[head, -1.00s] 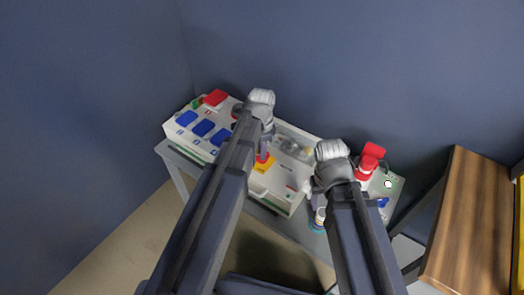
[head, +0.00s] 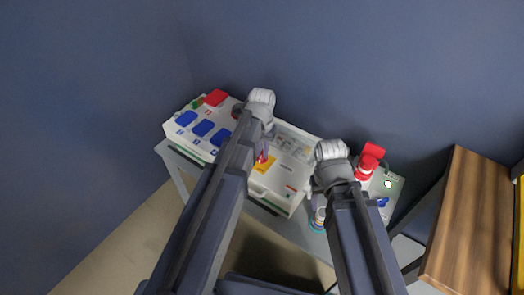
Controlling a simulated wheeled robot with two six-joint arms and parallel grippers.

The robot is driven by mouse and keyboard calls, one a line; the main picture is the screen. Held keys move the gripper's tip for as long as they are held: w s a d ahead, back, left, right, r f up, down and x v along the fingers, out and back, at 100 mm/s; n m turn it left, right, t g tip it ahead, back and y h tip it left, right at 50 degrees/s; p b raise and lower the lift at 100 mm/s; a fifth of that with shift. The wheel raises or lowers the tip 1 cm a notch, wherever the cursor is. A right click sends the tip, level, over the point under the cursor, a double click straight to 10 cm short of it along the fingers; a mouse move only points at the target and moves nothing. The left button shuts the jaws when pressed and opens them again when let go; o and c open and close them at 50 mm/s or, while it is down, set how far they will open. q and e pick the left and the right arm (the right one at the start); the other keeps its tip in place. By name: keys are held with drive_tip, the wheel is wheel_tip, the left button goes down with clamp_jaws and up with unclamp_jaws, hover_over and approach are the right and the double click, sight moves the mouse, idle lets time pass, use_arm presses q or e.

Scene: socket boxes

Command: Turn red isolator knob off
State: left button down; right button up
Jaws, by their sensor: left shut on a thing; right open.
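The red isolator knob (head: 262,158) sits on a yellow plate (head: 264,166) on the front of the white socket box (head: 270,184). My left gripper (head: 266,146) is over the knob and shut on it. My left arm hides part of the knob and of the box's left side. My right gripper (head: 318,196) is open, to the right of the white box, above a small bottle-like thing (head: 319,216). Its fingers are partly hidden by my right arm.
A box with blue socket covers (head: 203,127) and a red cover (head: 216,97) stands at the left. A grey-green panel with a red plug (head: 367,165) is at the right. A wooden-topped piece (head: 468,220) stands at the far right.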

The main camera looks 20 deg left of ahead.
sight(262, 154)
use_arm(q)
drive_tip(key=n, duration=0.5)
drive_tip(key=shift+n, duration=0.3)
idle(0.4)
drive_tip(key=c, duration=0.9)
unclamp_jaws()
drive_tip(key=shift+o, duration=0.2)
wheel_tip(262, 154, up, 8)
drive_tip(key=p, duration=0.8)
drive_tip(key=shift+f, duration=0.1)
